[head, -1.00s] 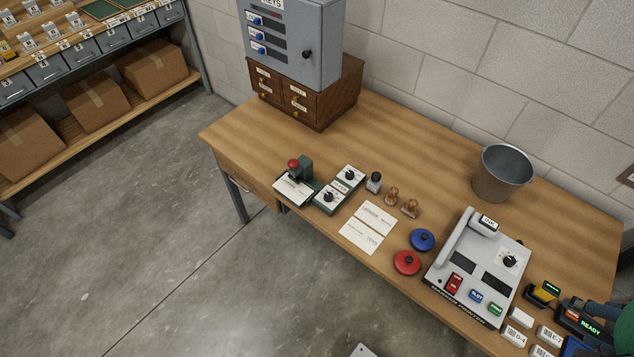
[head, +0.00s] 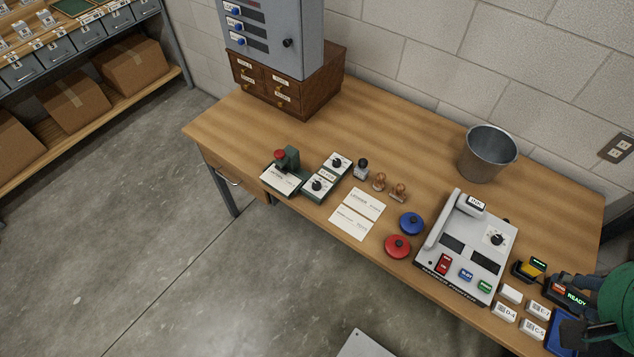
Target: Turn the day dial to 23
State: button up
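A small dark green stamping unit with a red knob (head: 280,155) stands near the front left of the table. Beside it, a dial box carries two black dials on white faces, a far dial (head: 337,162) and a near dial (head: 317,185). A small label sits between them. The lettering and numbers are too small to read, so I cannot tell which is the day dial or where either points. A grey-white machine (head: 462,262) farther right also has a black dial (head: 495,239). My gripper is not recognisable in view.
The wooden table (head: 400,125) also holds white cards (head: 352,223), hand stamps (head: 379,181), a blue lidded disc (head: 411,223), a red one (head: 398,246) and a metal bucket (head: 488,153). A grey cabinet (head: 275,38) stands on wooden drawers at left. Floor (head: 200,290) in front is mostly clear.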

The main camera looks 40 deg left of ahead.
jog(key=w+a+n+g+y+p, duration=0.1)
jog(key=w+a+n+g+p, duration=0.1)
jog(key=w+a+n, duration=0.85)
jog(key=w+a+f+n+g+p, duration=0.15)
jog(key=w+a, duration=0.25)
jog(key=a, duration=0.5)
jog(key=w+a+f+n, duration=0.3)
jog(key=w+a, duration=0.2)
jog(key=a, duration=0.4)
jog(key=n+g+h+p, duration=0.1)
jog(key=n+g+p, duration=0.1)
jog(key=n, duration=1)
send_over(316, 184)
notch_tip(316, 184, down, 20)
jog(key=shift+w+f, duration=0.1)
jog(key=shift+f, duration=0.15)
notch_tip(316, 184, down, 14)
jog(key=b, duration=0.3)
jog(key=shift+r, duration=0.25)
